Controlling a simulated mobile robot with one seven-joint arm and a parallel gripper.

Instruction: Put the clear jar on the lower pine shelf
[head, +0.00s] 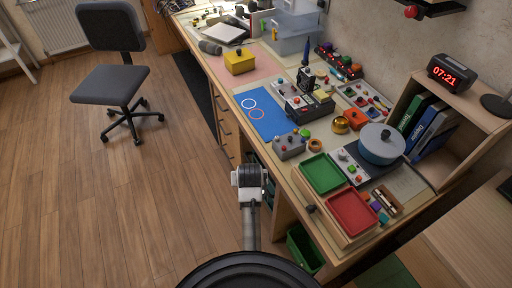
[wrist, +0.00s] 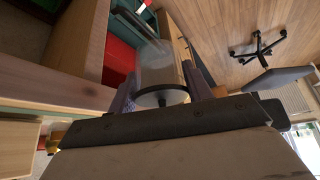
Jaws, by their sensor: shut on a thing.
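My gripper (wrist: 163,88) is shut on the clear jar (wrist: 158,62) in the wrist view, with one finger on each side of it. The jar is see-through, with a dark ring at its near end. In the head view my arm reaches over the floor at the desk's front edge; the jar and fingertips cannot be made out there. I cannot tell which surface is the lower pine shelf. A light wooden shelf unit (head: 474,104) stands at the right end of the desk.
The desk (head: 408,183) is crowded: a green tray (head: 322,174), a red tray (head: 352,212), a round pot (head: 381,146) and several control boxes. A clock (head: 452,73) sits on the shelf unit, books (head: 425,122) inside. An office chair (head: 108,84) stands on open floor at left.

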